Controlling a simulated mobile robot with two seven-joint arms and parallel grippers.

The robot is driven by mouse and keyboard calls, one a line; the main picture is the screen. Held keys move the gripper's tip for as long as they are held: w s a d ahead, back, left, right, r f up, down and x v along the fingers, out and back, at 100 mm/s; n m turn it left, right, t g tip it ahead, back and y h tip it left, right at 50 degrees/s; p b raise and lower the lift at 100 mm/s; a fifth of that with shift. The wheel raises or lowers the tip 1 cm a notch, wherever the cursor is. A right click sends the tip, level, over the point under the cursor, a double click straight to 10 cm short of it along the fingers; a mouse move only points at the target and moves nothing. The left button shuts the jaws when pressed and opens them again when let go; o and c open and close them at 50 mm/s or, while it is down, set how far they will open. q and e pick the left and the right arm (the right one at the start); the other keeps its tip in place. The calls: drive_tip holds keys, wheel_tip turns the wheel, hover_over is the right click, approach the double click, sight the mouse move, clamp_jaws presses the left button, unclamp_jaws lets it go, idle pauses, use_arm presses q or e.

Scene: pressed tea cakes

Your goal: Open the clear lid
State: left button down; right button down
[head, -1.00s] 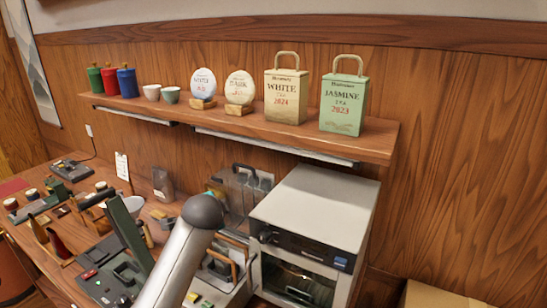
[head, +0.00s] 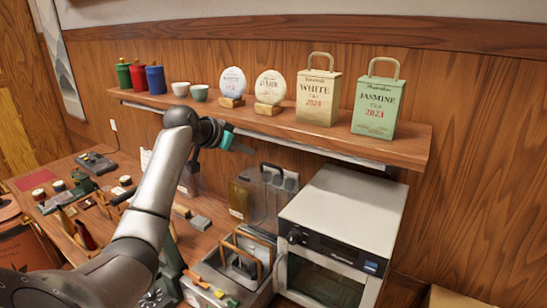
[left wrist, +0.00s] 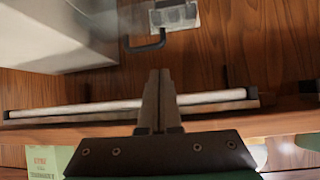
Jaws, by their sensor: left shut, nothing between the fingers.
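The clear, smoky lid (head: 262,202) stands upright behind a metal tabletop unit, left of the white-topped oven. Its black handle (head: 272,167) is at the top edge; it also shows in the left wrist view (left wrist: 150,44). I cannot tell how the lid is hinged. My left gripper (head: 242,149), with teal parts, is shut and empty. It is above and left of the handle, in front of the shelf edge and apart from the lid. In the left wrist view its closed fingers (left wrist: 158,78) point toward the handle. My right gripper is not in view.
The wooden shelf (head: 405,146) holds tins, cups, round tea cakes and two tea bags; a light bar runs under it. The oven (head: 350,205) stands right of the lid. Wooden handles (head: 240,255) rise from the unit in front. Small items crowd the table at left.

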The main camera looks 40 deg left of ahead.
use_arm(q)
hover_over(259, 177)
wheel_tip(259, 177, down, 4)
drive_tip(key=shift+r+p, duration=0.1)
drive_tip(key=shift+p, duration=0.35)
drive_tip(key=shift+x, duration=1.4)
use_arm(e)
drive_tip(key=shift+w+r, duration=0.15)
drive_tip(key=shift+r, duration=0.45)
use_arm(q)
drive_tip(key=shift+a, duration=0.1)
